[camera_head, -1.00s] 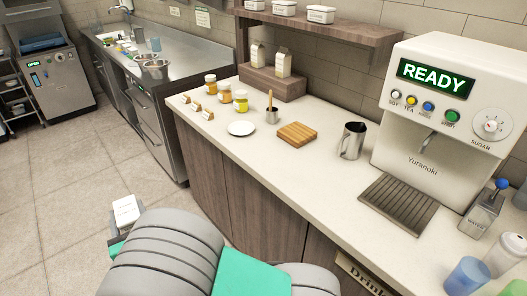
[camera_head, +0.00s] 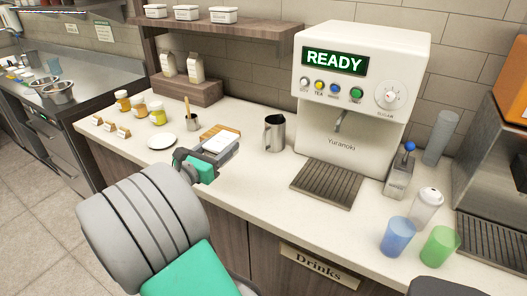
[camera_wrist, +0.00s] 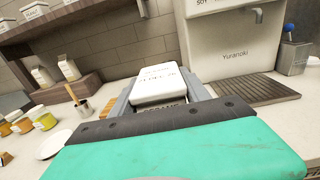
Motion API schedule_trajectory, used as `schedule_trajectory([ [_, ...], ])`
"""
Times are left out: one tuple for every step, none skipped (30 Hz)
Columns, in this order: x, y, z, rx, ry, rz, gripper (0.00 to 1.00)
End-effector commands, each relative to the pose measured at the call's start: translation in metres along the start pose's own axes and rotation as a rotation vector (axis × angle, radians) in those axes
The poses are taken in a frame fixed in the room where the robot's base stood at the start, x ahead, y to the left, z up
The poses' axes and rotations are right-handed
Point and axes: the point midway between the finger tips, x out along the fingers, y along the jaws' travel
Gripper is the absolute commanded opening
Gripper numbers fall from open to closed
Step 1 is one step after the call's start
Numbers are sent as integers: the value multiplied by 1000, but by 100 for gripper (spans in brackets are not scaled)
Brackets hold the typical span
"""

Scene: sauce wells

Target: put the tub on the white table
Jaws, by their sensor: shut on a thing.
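My gripper (camera_head: 212,152) is shut on a small white tub (camera_head: 221,141). In the wrist view the tub (camera_wrist: 165,86) sits between the two grey fingers, with dark lettering on its lid and front. In the head view the gripper and tub appear over the front part of the pale counter (camera_head: 250,192), just in front of the wooden board (camera_head: 211,130), and the tub covers part of that board. The tub's height above the counter is hard to judge. No separate white table is clearly seen.
A white saucer (camera_head: 161,141) and several jars and small cards stand left of the gripper. A metal pitcher (camera_head: 274,133) and the drinks machine (camera_head: 355,95) stand to the right. Similar white tubs (camera_head: 186,12) are on the shelf. The counter's front strip is clear.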

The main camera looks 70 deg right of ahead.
Motion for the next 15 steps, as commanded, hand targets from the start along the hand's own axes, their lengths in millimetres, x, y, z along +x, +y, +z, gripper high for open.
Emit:
schedule_trajectory([
  [5, -5, 0, 0, -1, -16, 0],
  [8, -7, 0, 0, -1, -22, 0],
  [14, -8, -3, -1, 0, -25, 0],
  [20, -10, -6, -2, 0, -27, 0],
  [27, -11, -9, -2, -1, -27, 0],
  [38, -13, -14, -3, 0, -28, 0],
  [47, -14, -18, -3, 0, -29, 0],
  [55, -16, -22, -3, -1, -29, 0],
  [67, -16, -27, -2, 0, -28, 0],
  [75, -18, -31, -2, 0, -29, 0],
  [84, -18, -34, -2, -1, -27, 0],
  [95, -20, -40, -3, 0, -26, 0],
  [102, -20, -48, -5, 1, -26, 0],
  [107, -20, -56, -5, 1, -24, 0],
  [114, -21, -66, -4, 2, -23, 0],
])
